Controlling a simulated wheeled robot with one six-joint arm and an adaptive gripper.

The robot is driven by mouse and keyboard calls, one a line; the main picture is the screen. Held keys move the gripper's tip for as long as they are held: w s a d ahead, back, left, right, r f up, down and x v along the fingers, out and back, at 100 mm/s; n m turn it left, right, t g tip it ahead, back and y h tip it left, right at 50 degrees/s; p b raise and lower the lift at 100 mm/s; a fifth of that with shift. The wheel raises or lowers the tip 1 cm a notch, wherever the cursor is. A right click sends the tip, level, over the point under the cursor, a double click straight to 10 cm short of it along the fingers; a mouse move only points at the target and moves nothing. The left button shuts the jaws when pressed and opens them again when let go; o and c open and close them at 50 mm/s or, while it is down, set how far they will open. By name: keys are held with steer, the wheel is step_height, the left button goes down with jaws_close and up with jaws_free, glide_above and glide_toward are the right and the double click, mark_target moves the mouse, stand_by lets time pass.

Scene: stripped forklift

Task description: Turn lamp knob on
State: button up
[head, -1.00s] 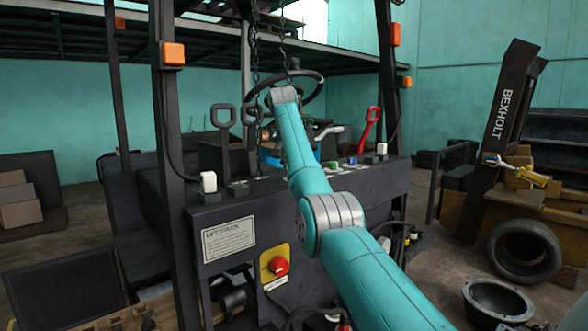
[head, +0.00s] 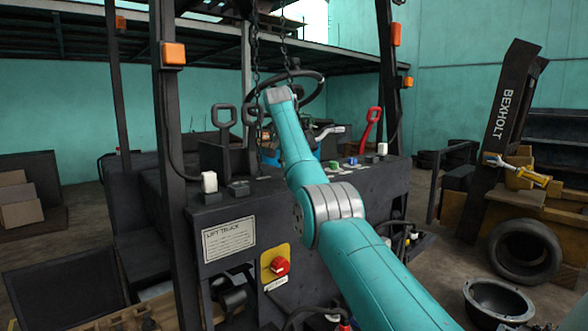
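The forklift's dark control panel (head: 300,215) fills the middle of the head view. On its top stand small knobs: a white one (head: 209,182) at the left, a green one (head: 333,166), a blue one (head: 352,161) and another white one (head: 382,149) at the right. A red rotary knob (head: 279,266) sits on a yellow plate on the front face. I cannot tell which is the lamp knob; no lamp label is readable. My arm reaches over the panel from the lower right. My gripper is hidden behind the arm's far links.
A steering wheel (head: 298,92) and hanging chains (head: 256,65) are close to my arm's far end. Dark posts (head: 172,120) flank the panel. A red lever (head: 371,127) stands at the right. A tire (head: 525,250) and a black bowl (head: 497,301) lie on the floor.

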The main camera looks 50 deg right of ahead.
steer(key=v, duration=1.2)
stand_by(0.7)
